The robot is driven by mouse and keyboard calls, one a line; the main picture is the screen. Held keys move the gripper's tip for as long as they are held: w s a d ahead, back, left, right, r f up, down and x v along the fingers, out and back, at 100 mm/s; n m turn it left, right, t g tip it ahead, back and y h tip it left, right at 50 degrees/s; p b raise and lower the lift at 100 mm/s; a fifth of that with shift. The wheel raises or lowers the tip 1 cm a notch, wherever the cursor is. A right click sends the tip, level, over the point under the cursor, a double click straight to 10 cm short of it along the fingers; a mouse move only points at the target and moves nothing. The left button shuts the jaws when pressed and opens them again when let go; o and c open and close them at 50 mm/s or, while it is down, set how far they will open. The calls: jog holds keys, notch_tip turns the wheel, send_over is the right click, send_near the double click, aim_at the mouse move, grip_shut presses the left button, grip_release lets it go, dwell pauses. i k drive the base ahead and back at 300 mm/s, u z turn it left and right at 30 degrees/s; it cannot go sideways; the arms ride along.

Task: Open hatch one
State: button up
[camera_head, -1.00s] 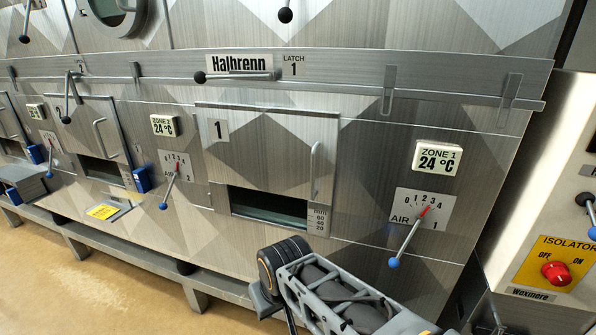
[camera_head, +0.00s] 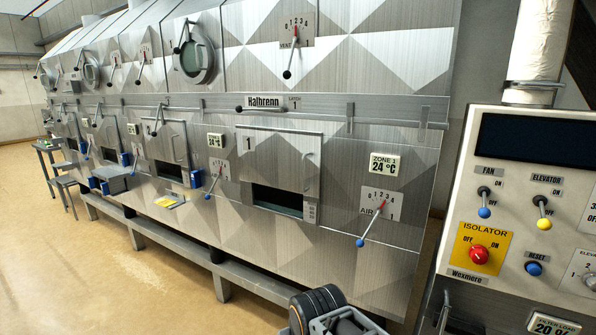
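Hatch one (camera_head: 279,160) is a brushed-metal panel marked "1" in the middle of the head view. An upright handle (camera_head: 308,170) is on its right side. A dark rectangular gap (camera_head: 277,199) shows at its lower part, with a small mm scale (camera_head: 311,211) beside it. Above it, the latch 1 lever (camera_head: 262,109) lies about level, its black knob to the left, below the "Halbrenn" plate. Part of my arm (camera_head: 325,312) shows at the bottom edge. My gripper is not in view.
Right of the hatch are the Zone 1 display (camera_head: 384,164) and the air lever (camera_head: 372,226). A control cabinet (camera_head: 450,240) with a red isolator knob (camera_head: 479,254) stands at right. A low metal rail (camera_head: 180,253) runs along the front. Open floor (camera_head: 120,280) lies at lower left.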

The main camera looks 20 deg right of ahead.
aim_at(284, 159)
jog(key=u, duration=0.55)
jog(key=i, duration=0.55)
jog(key=u, duration=0.35)
